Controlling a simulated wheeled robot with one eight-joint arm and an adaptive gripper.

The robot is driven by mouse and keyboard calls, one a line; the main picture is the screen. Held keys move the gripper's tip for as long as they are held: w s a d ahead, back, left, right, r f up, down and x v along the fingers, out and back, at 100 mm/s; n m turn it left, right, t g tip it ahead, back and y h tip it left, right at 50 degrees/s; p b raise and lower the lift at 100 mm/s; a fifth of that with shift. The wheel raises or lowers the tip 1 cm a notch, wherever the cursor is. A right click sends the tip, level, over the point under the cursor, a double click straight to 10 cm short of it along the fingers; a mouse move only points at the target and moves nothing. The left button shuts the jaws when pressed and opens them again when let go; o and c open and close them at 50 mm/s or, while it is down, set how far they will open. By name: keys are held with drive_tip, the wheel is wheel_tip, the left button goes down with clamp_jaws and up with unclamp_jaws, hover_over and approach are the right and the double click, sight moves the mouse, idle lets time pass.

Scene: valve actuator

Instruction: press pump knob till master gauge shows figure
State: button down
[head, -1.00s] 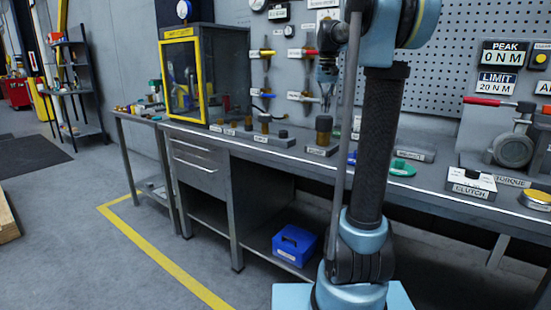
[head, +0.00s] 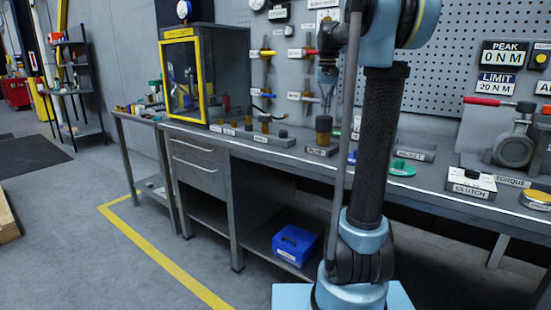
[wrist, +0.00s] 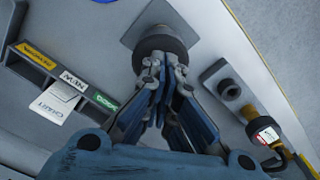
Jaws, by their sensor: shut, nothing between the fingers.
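A dark round knob on a brass-coloured post stands on a labelled grey block (head: 321,151) on the bench; the label is too small to read. I take this knob (head: 323,123) to be the pump knob. My gripper (head: 326,112) is shut and empty, pointing down right over it. In the wrist view the shut fingertips (wrist: 167,68) overlap the near edge of the dark knob (wrist: 158,42); I cannot tell whether they touch. A round white-faced gauge (head: 183,10) stands above the yellow-framed cabinet. Another dial (head: 257,4) is cut off at the top. Neither reading is legible.
The yellow-framed cabinet (head: 181,80) and several small knobs stand left along the bench. A green object (head: 402,168) and the clutch box (head: 471,182) lie to the right. In the wrist view, a labelled tray (wrist: 62,75) is left and a brass fitting (wrist: 249,113) right.

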drive_tip(key=shift+f, duration=1)
drive_tip(key=shift+r, duration=0.15)
drive_tip(key=shift+r, duration=1.05)
